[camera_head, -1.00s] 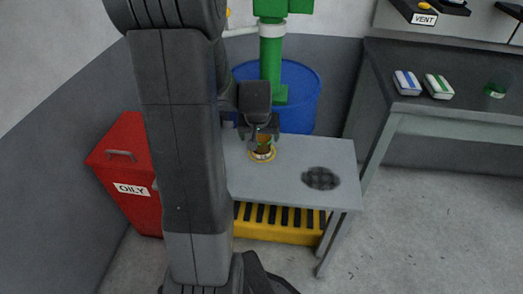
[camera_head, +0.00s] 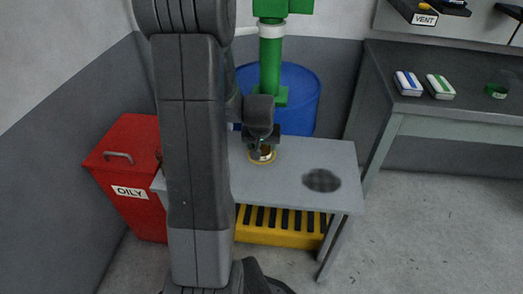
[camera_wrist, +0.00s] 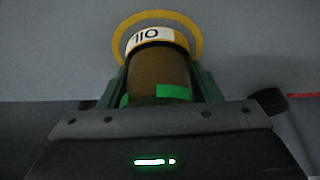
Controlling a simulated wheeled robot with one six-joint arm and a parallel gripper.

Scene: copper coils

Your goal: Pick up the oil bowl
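The oil bowl (camera_wrist: 158,70) is a brown rounded vessel with a white label that reads OIL upside down in the wrist view. It stands by a yellow ring (camera_wrist: 199,40) on the grey table. In the head view the bowl (camera_head: 263,152) is partly hidden by my gripper (camera_head: 262,142). In the wrist view my gripper (camera_wrist: 160,88) has a green finger on each side of the bowl, close to its walls. I cannot tell whether the fingers touch it. A bright green patch shows low on the bowl.
The small grey table (camera_head: 285,185) has a dark round patch (camera_head: 321,180) at its right. A red bin marked OILY (camera_head: 130,165) stands left, a blue drum (camera_head: 300,95) with a green pipe (camera_head: 270,60) behind. A yellow slatted platform (camera_head: 282,232) lies below.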

